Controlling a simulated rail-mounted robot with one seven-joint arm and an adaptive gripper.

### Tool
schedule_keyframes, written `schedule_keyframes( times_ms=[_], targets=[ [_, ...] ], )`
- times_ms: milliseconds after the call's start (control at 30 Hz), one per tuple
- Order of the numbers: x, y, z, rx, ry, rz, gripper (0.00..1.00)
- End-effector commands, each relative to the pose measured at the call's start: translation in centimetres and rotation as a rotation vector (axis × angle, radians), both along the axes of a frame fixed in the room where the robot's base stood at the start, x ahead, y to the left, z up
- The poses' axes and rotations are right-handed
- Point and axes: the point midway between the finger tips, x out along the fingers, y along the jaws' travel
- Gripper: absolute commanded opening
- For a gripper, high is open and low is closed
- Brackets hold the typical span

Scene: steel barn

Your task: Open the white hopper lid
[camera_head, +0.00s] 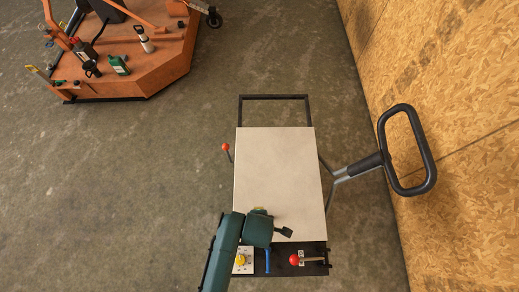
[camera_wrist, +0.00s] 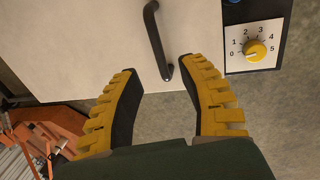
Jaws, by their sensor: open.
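The white hopper lid (camera_head: 278,170) lies flat and closed over the cart-like machine in the head view. It also fills the upper left of the wrist view (camera_wrist: 90,35). A black bar handle (camera_wrist: 156,40) is on the lid. My gripper (camera_wrist: 159,72) is open, with yellow-backed, dark-padded fingers. The near end of the handle shows between the fingertips; I cannot tell the depth gap or any contact. In the head view my dark green arm covers the lid's lower left corner and hides most of the handle area.
A numbered panel with a yellow dial (camera_wrist: 256,50) sits beside the lid. A red-knobbed lever (camera_head: 295,260) is at the machine's front. A large black loop handle (camera_head: 408,150) projects right, near the board wall (camera_head: 455,90). An orange machine (camera_head: 135,70) stands upper left. Floor between is clear.

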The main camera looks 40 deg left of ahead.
Motion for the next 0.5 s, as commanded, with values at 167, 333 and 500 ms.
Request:
schedule_keyframes(
  times_ms=[167,333,500],
  targets=[
    [0.6,0.5,-4.3,-0.001,0.002,-0.001,0.41],
    [1.0,0.7,-6.3,0.0,-0.001,-0.001,0.41],
    [1.1,0.8,-6.6,0.0,-0.001,-0.002,0.41]
  ],
)
